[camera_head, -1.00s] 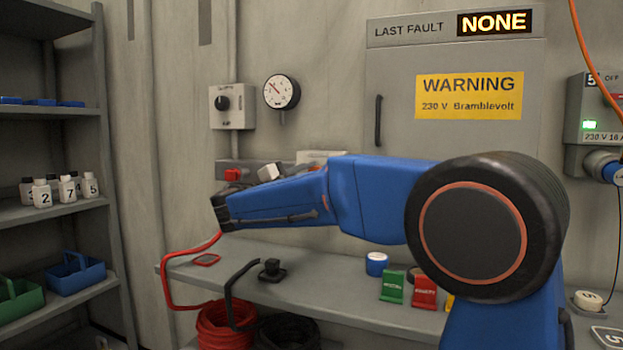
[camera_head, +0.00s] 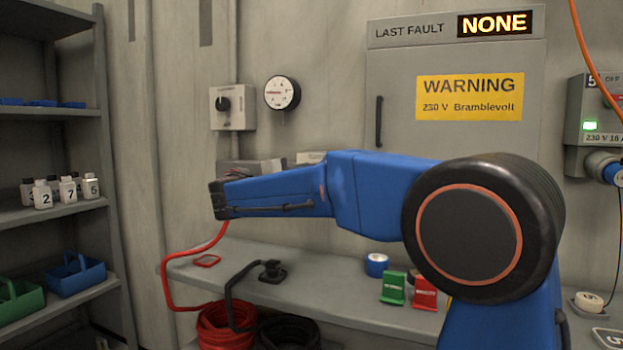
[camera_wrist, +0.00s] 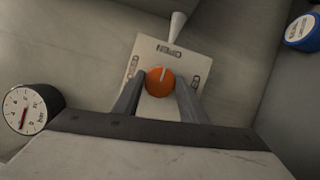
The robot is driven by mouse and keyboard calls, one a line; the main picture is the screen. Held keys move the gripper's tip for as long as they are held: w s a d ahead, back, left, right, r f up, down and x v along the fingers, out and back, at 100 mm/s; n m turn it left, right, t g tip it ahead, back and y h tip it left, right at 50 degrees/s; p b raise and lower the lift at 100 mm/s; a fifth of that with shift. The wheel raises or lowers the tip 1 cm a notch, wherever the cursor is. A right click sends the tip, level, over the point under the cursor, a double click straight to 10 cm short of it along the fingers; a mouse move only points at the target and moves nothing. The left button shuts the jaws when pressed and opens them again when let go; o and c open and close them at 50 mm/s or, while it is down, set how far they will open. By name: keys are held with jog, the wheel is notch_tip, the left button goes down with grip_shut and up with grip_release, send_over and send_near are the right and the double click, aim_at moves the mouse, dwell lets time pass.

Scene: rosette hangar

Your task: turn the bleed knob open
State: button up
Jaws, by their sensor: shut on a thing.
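The bleed knob (camera_wrist: 159,82) is a round orange knob with a pale pointer line, seen in the wrist view. Its pointer line points up and slightly right in that view. My gripper (camera_wrist: 160,86) is shut on the knob, one dark finger on each side. In the head view my blue arm reaches left and the gripper end (camera_head: 217,200) shows, but the knob is hidden there. A round pressure gauge (camera_head: 282,93) hangs on the wall; it also shows in the wrist view (camera_wrist: 32,110).
A grey box with a black knob (camera_head: 223,104) is on the wall beside the gauge. A bench (camera_head: 330,306) below bears a blue roll (camera_head: 377,264), green and red holders and a black fitting. A shelf (camera_head: 50,212) with bottles and bins stands left.

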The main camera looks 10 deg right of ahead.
jog(key=o, duration=1.1)
jog(key=shift+c, duration=0.2)
jog(key=v, duration=1.7)
jog(key=shift+a, duration=0.2)
jog(key=shift+s, duration=0.1)
